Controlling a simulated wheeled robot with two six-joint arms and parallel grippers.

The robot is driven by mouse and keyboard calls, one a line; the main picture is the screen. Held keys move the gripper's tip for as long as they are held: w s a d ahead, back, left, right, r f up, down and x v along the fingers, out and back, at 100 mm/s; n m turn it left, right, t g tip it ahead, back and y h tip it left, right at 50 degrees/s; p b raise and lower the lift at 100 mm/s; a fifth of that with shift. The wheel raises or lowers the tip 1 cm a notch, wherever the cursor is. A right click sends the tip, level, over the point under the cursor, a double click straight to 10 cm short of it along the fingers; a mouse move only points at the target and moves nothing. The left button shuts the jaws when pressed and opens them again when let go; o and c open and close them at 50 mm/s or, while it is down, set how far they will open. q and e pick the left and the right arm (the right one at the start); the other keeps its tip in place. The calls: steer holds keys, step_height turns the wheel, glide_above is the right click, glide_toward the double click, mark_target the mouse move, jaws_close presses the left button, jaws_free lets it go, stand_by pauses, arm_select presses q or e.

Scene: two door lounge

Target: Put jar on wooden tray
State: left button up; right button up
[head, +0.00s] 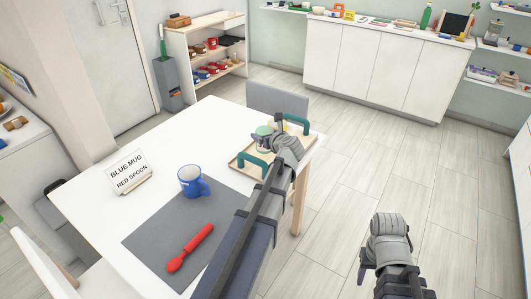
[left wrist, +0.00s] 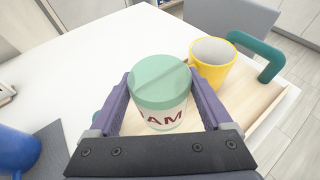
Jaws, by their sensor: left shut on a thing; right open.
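The jar (left wrist: 159,92) has a pale green lid and a white label with dark red letters ending in "AM". My left gripper (left wrist: 160,110) is shut around it, one finger on each side. In the head view the jar's lid (head: 263,131) shows beside my left gripper (head: 268,139), over the wooden tray. The wooden tray (head: 244,164) has green handles and lies at the table's far right corner; it also shows in the left wrist view (left wrist: 262,101). I cannot tell whether the jar touches the tray. My right gripper (head: 365,268) is open and empty, off the table's right side.
A yellow mug (left wrist: 207,73) stands on the tray right beside the jar. A blue mug (head: 190,182) and a red spoon (head: 190,248) are on the grey mat (head: 150,240). A sign (head: 128,173) reads "BLUE MUG RED SPOON". A grey chair (head: 277,97) stands behind the table.

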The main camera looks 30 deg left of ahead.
arm_select(q)
steer(key=shift+f+b, duration=1.9)
steer(key=shift+f, duration=0.45)
arm_select(e)
steer(key=shift+f, duration=2.35)
arm_select(q)
steer(key=shift+f, duration=0.15)
steer(key=o, duration=1.3)
arm_select(e)
steer(key=shift+f, duration=0.1)
arm_select(q)
steer(key=shift+r, duration=0.3)
steer(key=p+v, duration=0.4)
steer(key=v, duration=0.8)
steer(key=shift+p, duration=0.3)
arm_select(e)
steer(key=shift+r, duration=2.45)
arm_select(q)
steer(key=shift+f, duration=0.15)
